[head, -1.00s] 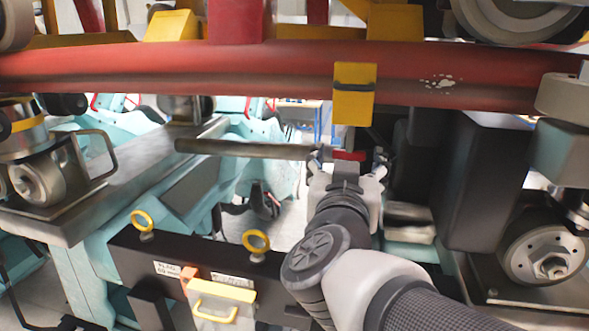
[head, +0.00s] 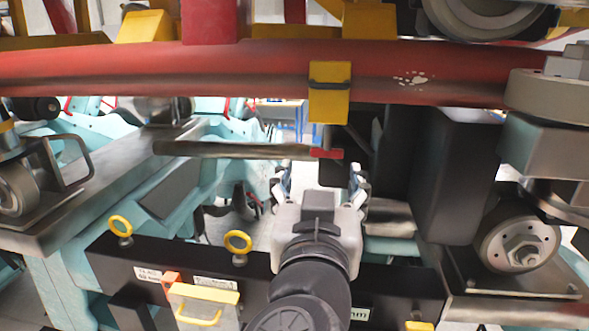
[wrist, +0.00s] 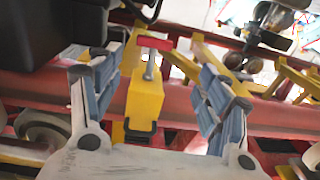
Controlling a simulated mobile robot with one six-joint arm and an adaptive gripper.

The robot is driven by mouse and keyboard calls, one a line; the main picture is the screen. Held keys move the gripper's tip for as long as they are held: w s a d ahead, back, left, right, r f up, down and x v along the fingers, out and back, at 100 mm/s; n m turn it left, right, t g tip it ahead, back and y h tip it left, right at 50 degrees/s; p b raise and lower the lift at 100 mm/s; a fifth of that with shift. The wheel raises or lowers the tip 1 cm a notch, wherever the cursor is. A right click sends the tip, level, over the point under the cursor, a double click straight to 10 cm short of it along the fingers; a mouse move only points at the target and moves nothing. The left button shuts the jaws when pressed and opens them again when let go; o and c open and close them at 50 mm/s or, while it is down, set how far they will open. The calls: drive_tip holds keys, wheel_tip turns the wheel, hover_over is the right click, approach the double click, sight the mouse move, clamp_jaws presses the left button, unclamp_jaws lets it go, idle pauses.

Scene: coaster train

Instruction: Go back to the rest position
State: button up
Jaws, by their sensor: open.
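My gripper (head: 320,178) is open and empty below the red rail in the head view. In the wrist view my gripper (wrist: 162,100) shows its two blue-grey padded fingers spread wide. A yellow block (head: 329,92) with a dark clip is mounted on the red rail, with a small red piece (head: 327,154) on a stem below it. In the wrist view the yellow block (wrist: 146,98) and red piece (wrist: 155,43) appear between the fingers, beyond them. I cannot see contact with either.
The red rail (head: 200,68) crosses above my arm. A dark box (head: 455,175) stands close on the right, beside a wheel (head: 518,240). A grey bar (head: 230,150) lies behind to the left. A black beam (head: 185,262) with yellow rings runs below.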

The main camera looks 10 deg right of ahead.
drive_tip(key=w+a+n+y, duration=0.1)
drive_tip(key=a+n+y, duration=0.2)
drive_tip(key=a+y, duration=0.25)
drive_tip(key=s+a+f+n+g+y, duration=0.25)
drive_tip(key=s+f+g+y, duration=0.2)
drive_tip(key=f, duration=0.35)
drive_tip(key=s+d+f+m+g+h, duration=0.3)
drive_tip(key=s+d+f+g+h, duration=0.4)
drive_tip(key=s+d+f, duration=0.5)
wheel_tip(320, 180, down, 28)
drive_tip(key=g+y+b, duration=0.1)
drive_tip(key=b, duration=2.4)
drive_tip(key=shift+s+n+y+b, duration=0.3)
drive_tip(key=shift+s+n+b, duration=0.05)
drive_tip(key=shift+s, duration=0.1)
drive_tip(key=shift+c, duration=0.2)
